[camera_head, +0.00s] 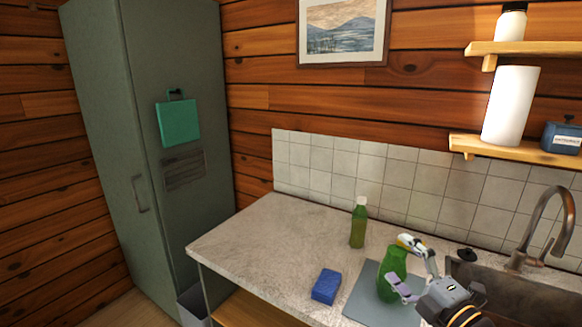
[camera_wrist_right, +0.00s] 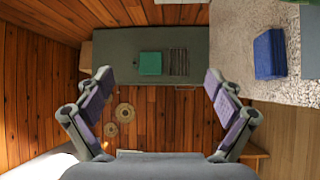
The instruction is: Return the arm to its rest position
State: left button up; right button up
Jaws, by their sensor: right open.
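My right gripper (camera_head: 401,264) is at the lower right of the head view, above the counter by the sink. Its fingers are spread apart. In the right wrist view, my right gripper (camera_wrist_right: 160,88) is open wide, with purple pads facing each other and nothing held between them. In the head view, a green object (camera_head: 391,270) shows behind the fingers and is partly hidden by them; I cannot tell if they touch. My left gripper is not in view.
The counter (camera_head: 255,235) holds a green bottle (camera_head: 358,226), a blue sponge (camera_head: 326,286) and a grey mat (camera_head: 365,300). A sink with a tall faucet (camera_head: 545,225) is at right, under wall shelves (camera_head: 520,150). A grey-green cabinet (camera_head: 120,100) stands at left. The counter's left part is clear.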

jog(key=s+d+f+m+g+h, duration=0.3)
jog(key=d+f+m+h, duration=0.2)
jog(key=f+m, duration=0.3)
jog(key=s+d+f+m+g+h, duration=0.2)
jog(key=s+d+f+m+h, duration=0.15)
jog(key=f+m+h, duration=0.35)
jog(key=s+a+f+m+g+y, duration=0.2)
jog(key=s+a+f+m+g, duration=0.15)
jog(key=s+f, duration=0.35)
jog(key=s+a+f+m+g+y, duration=0.2)
jog(key=s+a+f+g, duration=0.1)
jog(key=s+f+g, duration=0.3)
jog(key=s+d+f, duration=0.1)
jog(key=s+f, duration=0.2)
jog(key=f, duration=1.2)
jog(key=s+d+f, duration=0.1)
jog(key=s+f, duration=0.2)
jog(key=f, duration=1.2)
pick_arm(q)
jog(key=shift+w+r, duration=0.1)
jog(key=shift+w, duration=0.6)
pick_arm(e)
jog(key=s+f+g, duration=0.2)
jog(key=s+f, duration=1.1)
jog(key=s, duration=0.4)
jog(key=shift+d+f+m, duration=0.3)
jog(key=shift+d+m, duration=0.05)
jog(key=shift+d, duration=0.1)
